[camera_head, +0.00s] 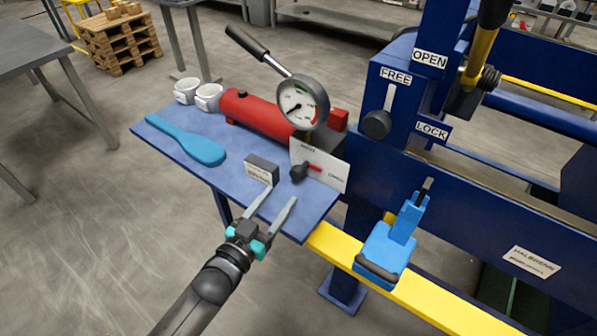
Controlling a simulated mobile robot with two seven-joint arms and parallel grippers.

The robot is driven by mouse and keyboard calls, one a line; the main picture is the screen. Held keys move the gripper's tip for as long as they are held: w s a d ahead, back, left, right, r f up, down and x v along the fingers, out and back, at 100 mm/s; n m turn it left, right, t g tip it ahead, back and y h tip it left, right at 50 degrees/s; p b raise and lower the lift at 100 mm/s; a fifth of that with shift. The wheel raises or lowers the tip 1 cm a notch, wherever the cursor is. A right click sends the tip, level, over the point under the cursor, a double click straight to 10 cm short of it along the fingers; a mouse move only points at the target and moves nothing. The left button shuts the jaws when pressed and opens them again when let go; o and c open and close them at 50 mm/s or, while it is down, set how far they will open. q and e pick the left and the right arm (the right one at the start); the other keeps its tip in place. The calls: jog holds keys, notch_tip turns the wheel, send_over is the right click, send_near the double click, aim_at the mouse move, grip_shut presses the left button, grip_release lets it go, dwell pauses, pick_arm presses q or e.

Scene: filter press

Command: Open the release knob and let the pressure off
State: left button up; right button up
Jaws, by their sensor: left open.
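The release knob (299,173) is black and small, with a red pointer, in front of a white plate (325,172) lettered at two of its corners. It sits low on the right part of the blue shelf, below the round pressure gauge (302,103) and the red pump cylinder (262,112). The pump's lever (247,41) slants up to the left. My left gripper (281,197) is open, its two grey fingers pointing up toward the knob from the front left, apart from it and empty. My right gripper is not seen.
On the blue shelf (218,185) are a dark labelled block (262,170) close to my left fingers, a light-blue paddle (187,139) and two white cups (208,97). The press frame (435,169) stands right, with a blue-and-black fitting (386,250) on the yellow rail.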

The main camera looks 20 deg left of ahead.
aim_at(296, 176)
pick_arm(q)
jog(key=b+x, duration=0.1)
jog(key=x, duration=0.7)
jog(key=shift+w, duration=0.15)
jog(key=shift+b+x, duration=0.3)
jog(key=shift+x, duration=0.5)
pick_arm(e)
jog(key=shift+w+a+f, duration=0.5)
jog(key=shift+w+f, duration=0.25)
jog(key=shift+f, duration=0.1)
